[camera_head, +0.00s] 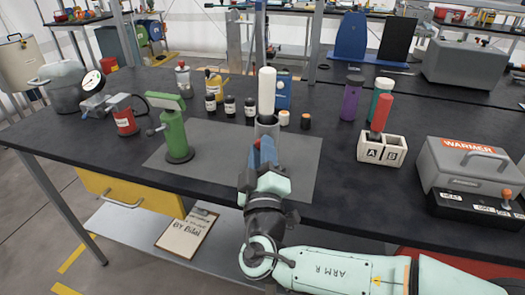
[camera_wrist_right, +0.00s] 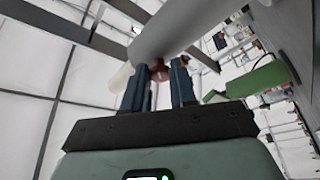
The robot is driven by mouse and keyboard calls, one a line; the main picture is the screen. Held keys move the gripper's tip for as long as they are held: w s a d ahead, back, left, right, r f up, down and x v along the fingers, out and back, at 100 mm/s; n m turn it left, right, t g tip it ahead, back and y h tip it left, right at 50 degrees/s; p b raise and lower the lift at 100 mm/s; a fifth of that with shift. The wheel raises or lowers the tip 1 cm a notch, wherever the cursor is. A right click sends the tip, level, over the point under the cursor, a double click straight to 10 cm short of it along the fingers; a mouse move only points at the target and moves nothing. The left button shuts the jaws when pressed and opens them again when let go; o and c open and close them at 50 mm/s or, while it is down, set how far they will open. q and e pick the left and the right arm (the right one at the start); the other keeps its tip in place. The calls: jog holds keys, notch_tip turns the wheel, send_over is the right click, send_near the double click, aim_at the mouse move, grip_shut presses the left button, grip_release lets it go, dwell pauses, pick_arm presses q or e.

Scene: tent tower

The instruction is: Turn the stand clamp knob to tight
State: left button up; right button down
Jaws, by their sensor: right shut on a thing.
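My right gripper (camera_head: 264,152) is at the front of the grey cylinder (camera_head: 267,126), from which a white rod (camera_head: 267,90) stands upright. In the right wrist view, its two blue fingers are shut on a small dark-red knob (camera_wrist_right: 158,68) beside a grey tube (camera_wrist_right: 175,28). The knob is mostly hidden by the fingers in the head view, so how far it is turned cannot be told. A green stand (camera_head: 175,135) with a small knob on its left side is upright on the mat to the left, apart from my gripper. My left gripper is out of view.
Several small dark bottles (camera_head: 230,106) stand behind the grey mat (camera_head: 215,150). A white A/B block (camera_head: 364,150) holding a red-topped item and a grey warmer (camera_head: 458,165) are at the right. A red container (camera_head: 124,122) is at the left. The front-left tabletop is clear.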

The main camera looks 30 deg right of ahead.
jog(key=m+g+h, duration=0.1)
jog(key=m+h, duration=0.1)
jog(key=m, duration=0.2)
jog(key=m+g+h, duration=0.1)
jog(key=m+h, duration=0.1)
jog(key=m, duration=0.3)
jog(key=m+g+h, duration=0.1)
jog(key=m, duration=0.3)
jog(key=shift+w+a+f+m+h, duration=0.2)
jog(key=shift+w+f+m+h, duration=0.1)
jog(key=shift+h, duration=0.1)
jog(key=c, duration=0.9)
grip_release()
jog(key=shift+c, duration=0.2)
